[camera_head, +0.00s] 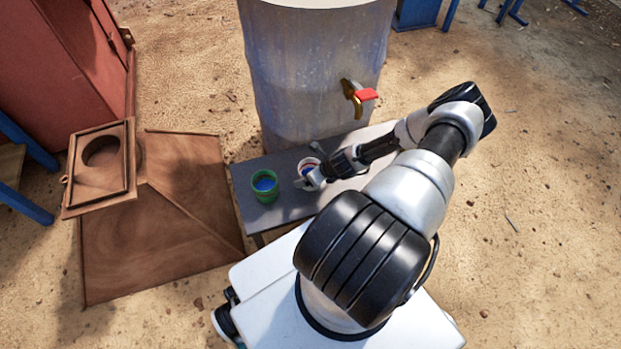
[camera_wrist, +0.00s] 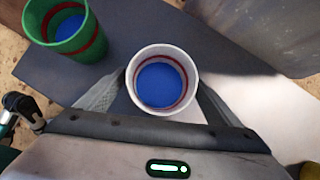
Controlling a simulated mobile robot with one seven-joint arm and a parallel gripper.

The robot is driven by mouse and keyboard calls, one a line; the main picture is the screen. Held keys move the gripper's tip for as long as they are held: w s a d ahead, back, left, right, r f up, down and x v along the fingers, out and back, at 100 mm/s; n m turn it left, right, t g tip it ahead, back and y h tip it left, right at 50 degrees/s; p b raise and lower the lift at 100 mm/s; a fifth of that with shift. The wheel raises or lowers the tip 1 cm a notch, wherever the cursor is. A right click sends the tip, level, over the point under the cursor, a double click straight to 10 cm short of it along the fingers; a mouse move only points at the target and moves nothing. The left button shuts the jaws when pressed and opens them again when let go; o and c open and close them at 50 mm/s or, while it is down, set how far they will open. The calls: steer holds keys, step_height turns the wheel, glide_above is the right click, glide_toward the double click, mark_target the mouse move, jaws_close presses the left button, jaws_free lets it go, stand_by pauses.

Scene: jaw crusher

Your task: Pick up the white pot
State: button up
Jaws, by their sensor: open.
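The white pot (camera_wrist: 161,52) stands upright between the two fingers of my gripper (camera_wrist: 160,95) in the wrist view. It has a red band and a blue inside. The fingers are open, one on each side of it; whether they touch it I cannot tell. In the head view the white pot (camera_head: 304,162) is on the grey bench, partly hidden by my gripper (camera_head: 311,178).
A green pot (camera_head: 265,186) with a blue inside stands left of the white pot on the bench (camera_head: 285,213). A large metal drum (camera_head: 315,75) with a red-handled tap (camera_head: 362,95) stands behind. A rusty metal piece (camera_head: 180,230) lies to the left.

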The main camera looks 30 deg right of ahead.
steer(key=shift+w+f, duration=0.3)
steer(key=shift+f, duration=0.2)
steer(key=c, duration=1.3)
steer(key=shift+r, duration=0.2)
